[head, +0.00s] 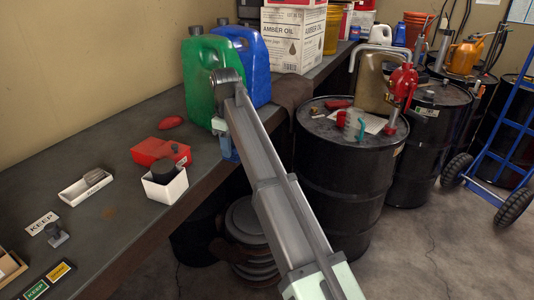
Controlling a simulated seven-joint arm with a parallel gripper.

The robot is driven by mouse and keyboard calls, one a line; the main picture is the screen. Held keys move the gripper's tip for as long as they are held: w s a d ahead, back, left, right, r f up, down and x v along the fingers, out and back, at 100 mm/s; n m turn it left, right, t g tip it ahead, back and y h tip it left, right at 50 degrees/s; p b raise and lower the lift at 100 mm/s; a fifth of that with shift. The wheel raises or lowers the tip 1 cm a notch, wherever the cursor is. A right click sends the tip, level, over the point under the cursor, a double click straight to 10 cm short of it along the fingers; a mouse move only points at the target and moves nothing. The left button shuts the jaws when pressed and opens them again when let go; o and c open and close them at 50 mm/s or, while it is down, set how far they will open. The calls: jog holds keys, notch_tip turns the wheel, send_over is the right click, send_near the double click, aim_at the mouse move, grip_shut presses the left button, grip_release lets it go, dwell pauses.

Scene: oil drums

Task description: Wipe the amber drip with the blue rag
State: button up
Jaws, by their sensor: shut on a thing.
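The amber drip seems to be the faint brownish spot (110,212) on the bare bench top, below the white tray. My arm reaches up from the bottom right and bends down near the green jug. My gripper (226,140) is at the bench's front edge, partly hidden behind my own arm link. A small blue patch (229,153) at its lower end looks like the blue rag, held in the shut jaws. The fingertips are not clear. The gripper is well to the right of the spot and apart from it.
Green (205,80) and blue (252,62) jugs stand behind my arm. Black drums (345,180) stand right. The bench around the spot is clear.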

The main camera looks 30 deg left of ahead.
jog(key=s+a+r+n, duration=0.1)
jog(key=s+a+r, duration=0.1)
jog(key=s+a, duration=0.2)
jog(key=s+a+r+n, duration=0.2)
jog(key=s+a, duration=0.3)
jog(key=a, duration=0.1)
jog(key=s+a+r+n, duration=0.1)
jog(key=s+a, duration=0.3)
jog(key=s, duration=0.1)
jog(key=shift+a+r+n, duration=0.4)
jog(key=s+a+f+m, duration=0.2)
jog(key=s+a+m, duration=0.1)
jog(key=s, duration=0.7)
jog(key=s+a+f+m, duration=0.2)
jog(key=s+a+f, duration=0.15)
jog(key=s, duration=0.75)
jog(key=shift+w+a+f, duration=0.1)
jog(key=shift+a+f, duration=0.05)
jog(key=shift+f, duration=2.7)
jog(key=shift+w+f, duration=0.7)
jog(key=shift+w, duration=0.1)
jog(key=shift+c, duration=0.4)
jog(key=shift+w, duration=3)
jog(key=shift+s, duration=3.8)
jog(key=shift+a, duration=0.4)
jog(key=shift+w+a, duration=0.15)
jog(key=shift+w, duration=3.55)
jog(key=shift+s+r, duration=0.1)
jog(key=shift+s, duration=3.7)
notch_tip(320, 180, up, 8)
